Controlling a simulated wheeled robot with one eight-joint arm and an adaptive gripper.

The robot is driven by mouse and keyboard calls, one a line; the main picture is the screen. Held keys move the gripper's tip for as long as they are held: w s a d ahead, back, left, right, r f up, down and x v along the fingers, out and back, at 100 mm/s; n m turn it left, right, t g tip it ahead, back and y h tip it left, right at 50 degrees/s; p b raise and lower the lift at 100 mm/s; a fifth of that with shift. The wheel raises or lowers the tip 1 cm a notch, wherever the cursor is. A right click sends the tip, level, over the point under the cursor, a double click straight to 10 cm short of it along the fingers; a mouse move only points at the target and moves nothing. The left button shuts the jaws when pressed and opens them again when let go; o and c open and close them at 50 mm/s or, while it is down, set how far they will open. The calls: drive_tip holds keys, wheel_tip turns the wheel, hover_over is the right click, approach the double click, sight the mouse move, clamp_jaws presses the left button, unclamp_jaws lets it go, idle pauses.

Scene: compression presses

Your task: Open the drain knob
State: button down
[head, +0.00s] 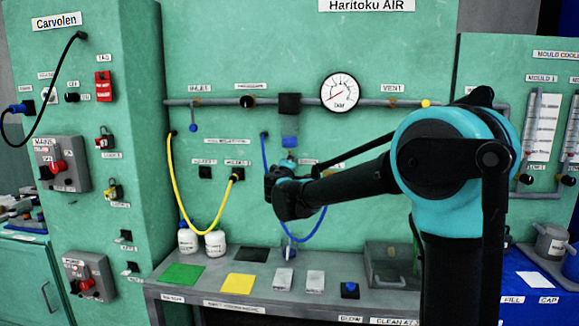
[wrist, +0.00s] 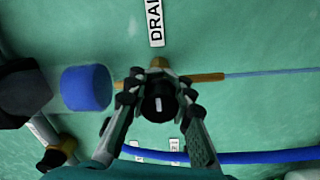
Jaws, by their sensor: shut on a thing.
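The drain knob (wrist: 159,106) is black and round with a short white mark on its face. It sits on a brass fitting (wrist: 207,77) on the green panel, just below the partly seen "DRAI…" label (wrist: 155,22). My gripper (wrist: 158,91) has one finger on each side of the knob and is shut on it. The white mark stands roughly upright in the wrist view. In the head view my gripper (head: 281,184) is at the panel, below the blue-banded filter unit (head: 290,142). My arm hides the knob there.
A blue cylindrical part (wrist: 86,88) is close left of my gripper in the wrist view. A blue hose (head: 264,160) loops behind my arm, and a yellow hose (head: 182,205) hangs to the left. The bench (head: 215,291) below holds bottles and small blocks.

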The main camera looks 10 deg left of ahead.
idle(0.5)
drive_tip(key=c, duration=1.3)
unclamp_jaws()
drive_tip(key=s, duration=1.2)
drive_tip(key=shift+a, duration=0.15)
